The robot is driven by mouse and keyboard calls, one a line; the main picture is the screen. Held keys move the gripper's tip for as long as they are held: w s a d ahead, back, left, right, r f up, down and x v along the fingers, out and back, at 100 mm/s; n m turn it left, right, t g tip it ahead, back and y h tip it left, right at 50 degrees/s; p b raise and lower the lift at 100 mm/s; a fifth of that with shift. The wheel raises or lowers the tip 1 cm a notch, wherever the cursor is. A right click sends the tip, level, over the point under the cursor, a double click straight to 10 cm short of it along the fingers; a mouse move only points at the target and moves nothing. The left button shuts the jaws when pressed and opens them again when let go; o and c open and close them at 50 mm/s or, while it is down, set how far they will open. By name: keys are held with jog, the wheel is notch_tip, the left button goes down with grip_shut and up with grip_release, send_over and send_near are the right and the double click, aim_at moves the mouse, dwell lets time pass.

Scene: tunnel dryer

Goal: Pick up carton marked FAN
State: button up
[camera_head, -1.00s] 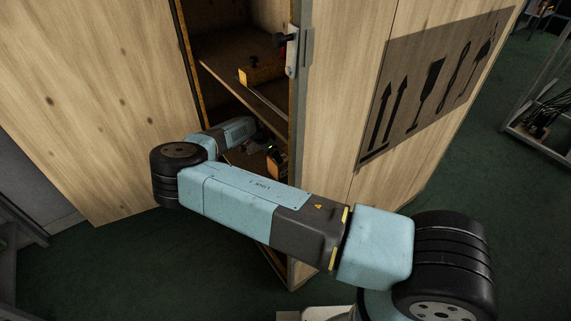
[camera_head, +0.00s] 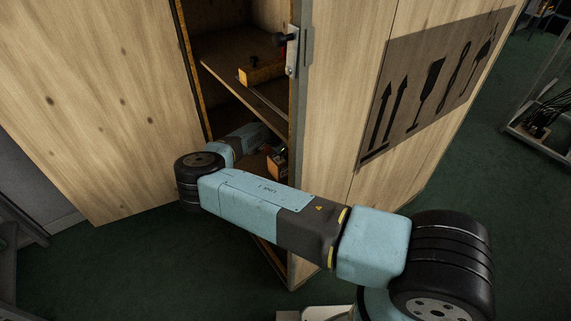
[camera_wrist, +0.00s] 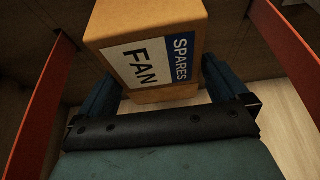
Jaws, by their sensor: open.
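The carton marked FAN (camera_wrist: 150,30) is a brown box in the wrist view, with a white and blue label reading SPARES FAN. My gripper (camera_wrist: 160,78) is open, with one dark blue finger on each side of the carton's near part. Whether either finger touches the carton cannot be told. In the head view my arm reaches through the opening of the wooden cabinet (camera_head: 340,110), and my gripper's fingers are hidden inside.
The cabinet's wooden door (camera_head: 95,110) stands open at left. A shelf (camera_head: 243,91) holding a yellow-orange item (camera_head: 262,75) lies above my arm inside. Red-orange panels flank my gripper in the wrist view, at left (camera_wrist: 40,95) and right (camera_wrist: 285,45).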

jog(key=shift+c, duration=0.3)
jog(key=shift+f, duration=0.1)
jog(key=c, duration=1.7)
